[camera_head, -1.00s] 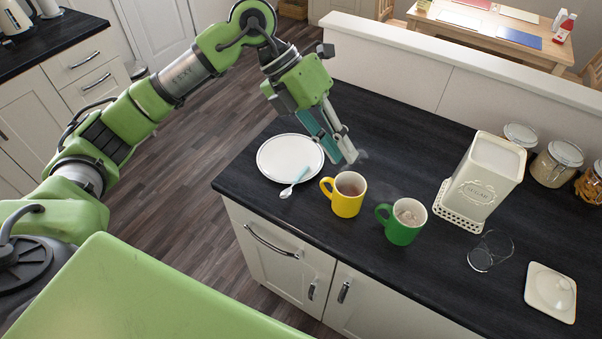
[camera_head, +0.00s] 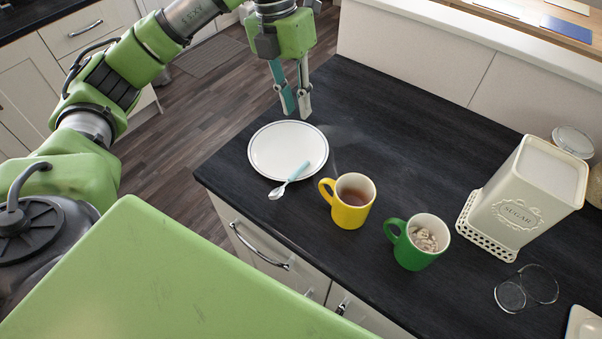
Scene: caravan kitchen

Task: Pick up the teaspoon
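The teaspoon (camera_head: 289,181) has a pale teal handle and a light bowl. Its handle rests on the near rim of the white plate (camera_head: 271,150), and its bowl sticks out over the dark worktop toward the front edge. My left gripper (camera_head: 296,112) points down above the plate's far edge, behind the spoon and apart from it. A gap shows between its two fingers, one teal and one grey, and nothing is between them. My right gripper is not in view.
A yellow mug (camera_head: 350,214) with brown liquid stands right of the spoon. A green mug (camera_head: 409,252) with pale lumps is beyond it. The worktop behind the mugs is clear.

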